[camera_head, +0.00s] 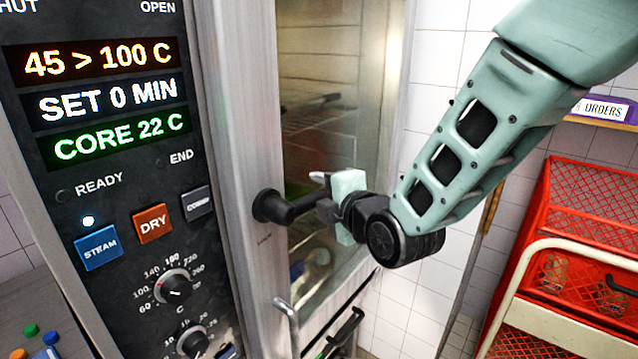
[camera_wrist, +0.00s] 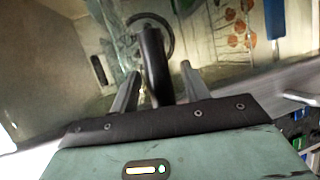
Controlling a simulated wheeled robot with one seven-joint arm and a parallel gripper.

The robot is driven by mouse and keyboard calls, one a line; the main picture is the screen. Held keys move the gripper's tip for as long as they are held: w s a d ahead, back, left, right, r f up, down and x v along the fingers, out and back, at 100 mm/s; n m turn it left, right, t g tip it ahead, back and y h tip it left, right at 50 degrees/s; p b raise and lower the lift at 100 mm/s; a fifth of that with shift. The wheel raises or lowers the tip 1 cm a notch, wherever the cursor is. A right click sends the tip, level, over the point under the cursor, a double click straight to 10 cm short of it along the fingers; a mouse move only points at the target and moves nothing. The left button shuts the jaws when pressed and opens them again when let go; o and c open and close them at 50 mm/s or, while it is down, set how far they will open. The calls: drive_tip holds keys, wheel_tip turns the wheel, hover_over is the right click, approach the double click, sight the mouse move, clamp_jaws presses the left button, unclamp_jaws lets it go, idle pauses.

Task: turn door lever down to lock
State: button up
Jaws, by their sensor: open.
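The black door lever (camera_head: 291,208) sits on the steel oven door frame, with a round hub at its left end. It points right, roughly level, across the glass. My gripper (camera_head: 322,196) is at the lever's free end, coming from the right. In the wrist view the lever (camera_wrist: 155,65) runs between the two grey fingers of my gripper (camera_wrist: 158,82), with a gap visible on each side. The fingers are open and not closed on it. My gripper hides the lever's tip in the head view.
The oven control panel (camera_head: 110,130) with lit displays and knobs stands at the left. A steel bar handle (camera_head: 289,320) is below the lever. Red crates (camera_head: 590,215) on a cart stand at the right. White tiled wall lies behind my arm.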

drive_tip(key=shift+w+a+f, duration=0.2)
drive_tip(key=shift+w+a, duration=0.1)
drive_tip(key=shift+w, duration=0.35)
drive_tip(key=shift+c, duration=0.4)
clamp_jaws()
